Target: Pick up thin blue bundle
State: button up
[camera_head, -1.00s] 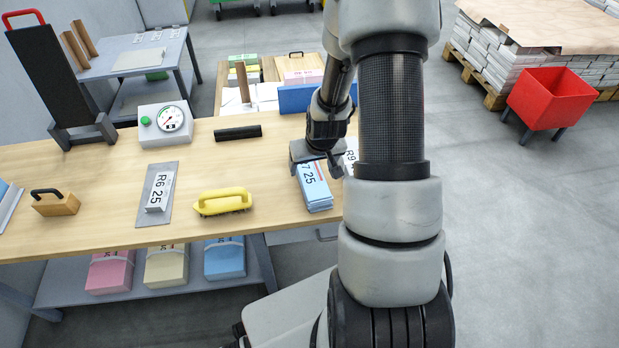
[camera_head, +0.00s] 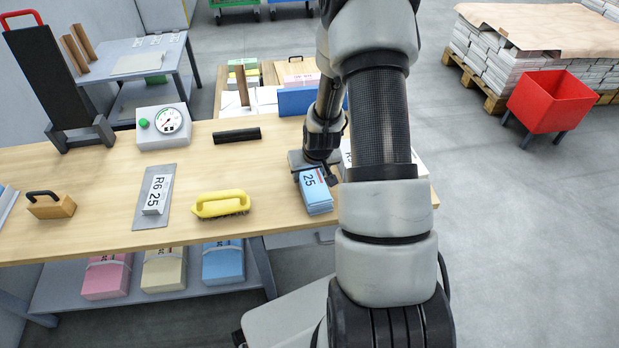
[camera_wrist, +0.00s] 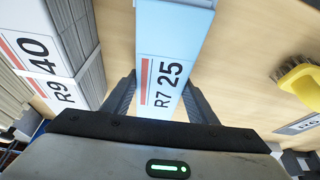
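My gripper (camera_head: 318,172) is over the bundle's far part, pointing down. In the wrist view my gripper (camera_wrist: 161,95) is open, with one dark finger on each side of the bundle. Whether the fingers touch its sides cannot be told.
A white bundle (camera_wrist: 40,62) labelled "R9 40" stands close beside the left finger. A yellow brush (camera_head: 222,204), a grey plate (camera_head: 152,215) with an "R6 25" label, a dial scale (camera_head: 163,128) and a black bar (camera_head: 237,135) lie leftward on the table.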

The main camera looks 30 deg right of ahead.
aim_at(309, 172)
jog(key=c, duration=0.8)
jog(key=shift+o, duration=0.2)
jog(key=shift+w+r, duration=0.1)
notch_tip(309, 172, up, 10)
jog(key=p, duration=0.2)
jog(key=shift+p, duration=0.3)
